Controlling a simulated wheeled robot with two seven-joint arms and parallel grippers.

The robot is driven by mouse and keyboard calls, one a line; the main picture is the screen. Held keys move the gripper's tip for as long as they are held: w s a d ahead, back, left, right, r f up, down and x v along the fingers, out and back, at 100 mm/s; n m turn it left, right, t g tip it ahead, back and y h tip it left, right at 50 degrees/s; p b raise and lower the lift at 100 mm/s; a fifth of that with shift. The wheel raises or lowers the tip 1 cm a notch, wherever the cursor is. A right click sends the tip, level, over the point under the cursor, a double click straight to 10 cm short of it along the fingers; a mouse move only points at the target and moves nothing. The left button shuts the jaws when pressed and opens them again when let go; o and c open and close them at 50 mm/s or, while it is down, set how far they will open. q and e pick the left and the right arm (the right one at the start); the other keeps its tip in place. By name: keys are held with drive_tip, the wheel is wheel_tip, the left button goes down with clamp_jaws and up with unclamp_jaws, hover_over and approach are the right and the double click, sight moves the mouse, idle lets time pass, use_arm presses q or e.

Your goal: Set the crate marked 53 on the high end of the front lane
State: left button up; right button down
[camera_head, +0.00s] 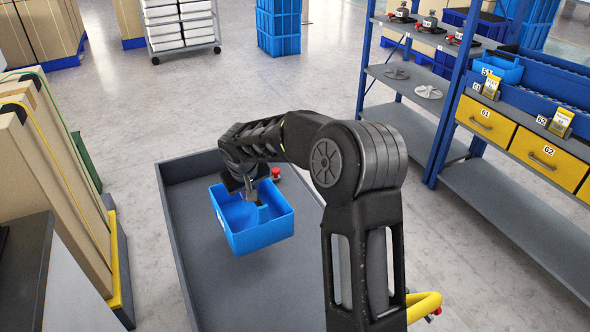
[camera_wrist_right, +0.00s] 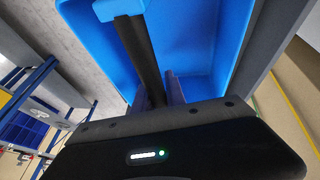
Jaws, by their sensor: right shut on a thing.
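A blue open-topped crate (camera_head: 262,238) hangs tilted in my right gripper (camera_head: 258,203), above a low grey walled bed. No number is readable on it. In the right wrist view the blue crate (camera_wrist_right: 200,40) fills the upper part, with the jaws (camera_wrist_right: 160,92) shut at its wall. Their exact contact is partly hidden. Blue sloping lanes (camera_head: 556,92) run along the rack at the right, their far parts cut off by the frame. A smaller blue crate (camera_head: 505,68) marked 51 sits at the lane's near left end. My left gripper is not in view.
The grey bed (camera_head: 172,215) lies under the crate; I cannot tell whether it is mine. Yellow drawers (camera_head: 487,124) marked 61 and 62 sit under the lanes. A blue upright (camera_head: 455,95) stands beside shelves. Boxes (camera_head: 50,180) stand left. Floor between bed and rack is clear.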

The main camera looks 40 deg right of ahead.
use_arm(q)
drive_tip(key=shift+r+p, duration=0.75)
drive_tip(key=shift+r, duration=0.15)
use_arm(e)
drive_tip(key=s+a+r+n, duration=0.1)
drive_tip(key=s+a+r, duration=0.1)
drive_tip(key=a, duration=0.8)
drive_tip(key=s+a+r+n, duration=0.1)
drive_tip(key=s+a+r, duration=0.2)
drive_tip(key=a, duration=0.8)
drive_tip(key=shift+s+r+t+y, duration=0.3)
drive_tip(key=shift+r, duration=0.2)
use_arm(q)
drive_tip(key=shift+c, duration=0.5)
